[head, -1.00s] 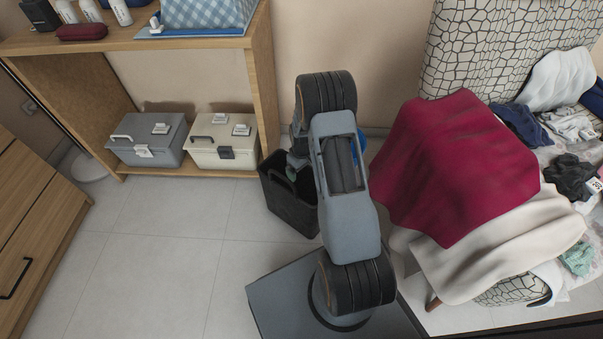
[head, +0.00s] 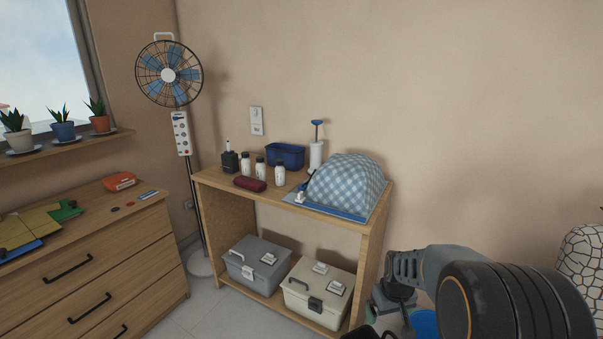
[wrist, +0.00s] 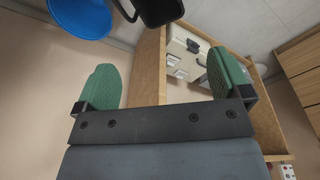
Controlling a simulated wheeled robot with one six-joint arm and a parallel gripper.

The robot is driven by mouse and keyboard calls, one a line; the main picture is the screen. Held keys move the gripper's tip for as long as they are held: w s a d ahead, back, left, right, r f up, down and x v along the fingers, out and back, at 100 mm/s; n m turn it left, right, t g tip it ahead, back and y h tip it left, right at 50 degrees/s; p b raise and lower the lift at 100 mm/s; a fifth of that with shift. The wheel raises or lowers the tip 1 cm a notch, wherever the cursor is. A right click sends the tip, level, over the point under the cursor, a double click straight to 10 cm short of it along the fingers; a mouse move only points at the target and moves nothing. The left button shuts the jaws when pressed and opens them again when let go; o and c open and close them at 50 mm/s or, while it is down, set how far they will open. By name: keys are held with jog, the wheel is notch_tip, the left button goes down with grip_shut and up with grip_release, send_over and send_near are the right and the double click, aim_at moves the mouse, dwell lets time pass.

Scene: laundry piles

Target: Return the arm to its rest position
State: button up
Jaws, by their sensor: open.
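My gripper (wrist: 162,78) shows in the wrist view with its two green finger pads spread wide apart and nothing between them. My arm (head: 440,280) is folded at the lower right of the head view, in front of the wall and right of the wooden shelf unit. In the head view the gripper end is low beside the shelf, and its fingers are not clear there.
The wooden shelf unit (head: 205,178) stands against the wall, with a grey toolbox (head: 245,268) and a cream toolbox (head: 312,300) below. A drawer chest (head: 95,275) and a fan (head: 168,75) are left. A blue round object (wrist: 80,18) and black bin (wrist: 155,10) are near the gripper.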

jog(key=s+a+r+p, duration=0.2)
jog(key=s+r+p, duration=0.3)
jog(key=r, duration=0.5)
jog(key=s+a+r+m+t+p, duration=0.1)
jog(key=s+r+p, duration=0.4)
jog(key=r, duration=0.5)
jog(key=s+a+r+t+p, duration=0.1)
jog(key=s+a+r+p, duration=0.2)
jog(key=r, duration=0.7)
jog(key=s+p, duration=0.2)
jog(key=p, duration=0.1)
jog(key=shift+a+m, duration=0.25)
jog(key=shift+m, duration=0.15)
jog(key=shift+s+r, duration=0.15)
jog(key=shift+s, duration=0.2)
jog(key=shift+c, duration=0.3)
